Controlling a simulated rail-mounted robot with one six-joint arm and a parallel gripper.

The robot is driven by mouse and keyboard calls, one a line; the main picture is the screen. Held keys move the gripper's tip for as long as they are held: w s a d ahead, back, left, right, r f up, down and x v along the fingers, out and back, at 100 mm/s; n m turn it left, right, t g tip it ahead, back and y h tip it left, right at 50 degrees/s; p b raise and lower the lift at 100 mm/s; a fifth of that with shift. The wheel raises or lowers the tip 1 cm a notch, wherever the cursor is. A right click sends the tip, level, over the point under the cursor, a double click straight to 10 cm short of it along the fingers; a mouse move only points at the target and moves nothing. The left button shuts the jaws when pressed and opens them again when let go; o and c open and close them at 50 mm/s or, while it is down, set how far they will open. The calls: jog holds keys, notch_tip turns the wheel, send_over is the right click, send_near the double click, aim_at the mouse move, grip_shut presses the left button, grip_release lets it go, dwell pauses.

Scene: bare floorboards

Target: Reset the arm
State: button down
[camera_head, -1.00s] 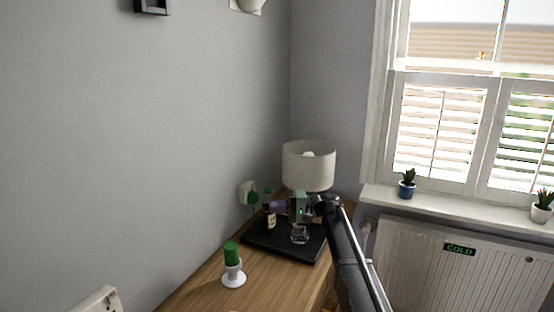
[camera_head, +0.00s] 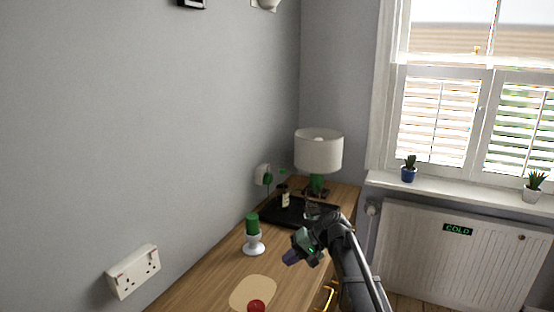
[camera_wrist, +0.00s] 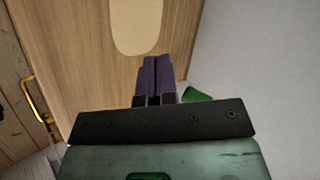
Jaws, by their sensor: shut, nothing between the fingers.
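My gripper (camera_head: 288,259) is in front of the black tray in the head view, over the wooden cabinet top (camera_head: 206,284), with its fingers pointing to the lower left. In the wrist view the two purple fingers (camera_wrist: 155,60) are together with nothing between them. They point toward a pale rounded mat (camera_wrist: 136,26) on the wood. A green candle (camera_head: 252,224) in a white holder (camera_head: 254,244) stands to the left of my gripper in the head view. A bit of green (camera_wrist: 196,95) shows beside the fingers in the wrist view.
A black tray (camera_head: 278,216) with a small dark bottle (camera_head: 283,197) lies behind my gripper. A lamp (camera_head: 318,151) stands in the corner. A red object (camera_head: 257,306) is at the mat's edge (camera_head: 250,290). The wall bounds the left, a radiator (camera_head: 450,262) the right.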

jog(key=s+d+f+h+b, duration=0.5)
jog(key=s+d+f+b, duration=0.3)
jog(key=s+f, duration=0.5)
jog(key=s+d+f+h+b, duration=0.5)
jog(key=s+f+b, duration=0.5)
jog(key=s+f, duration=0.25)
notch_tip(320, 180, up, 23)
jog(key=w+p, duration=0.1)
jog(key=p, duration=2.2)
jog(key=shift+r, duration=0.1)
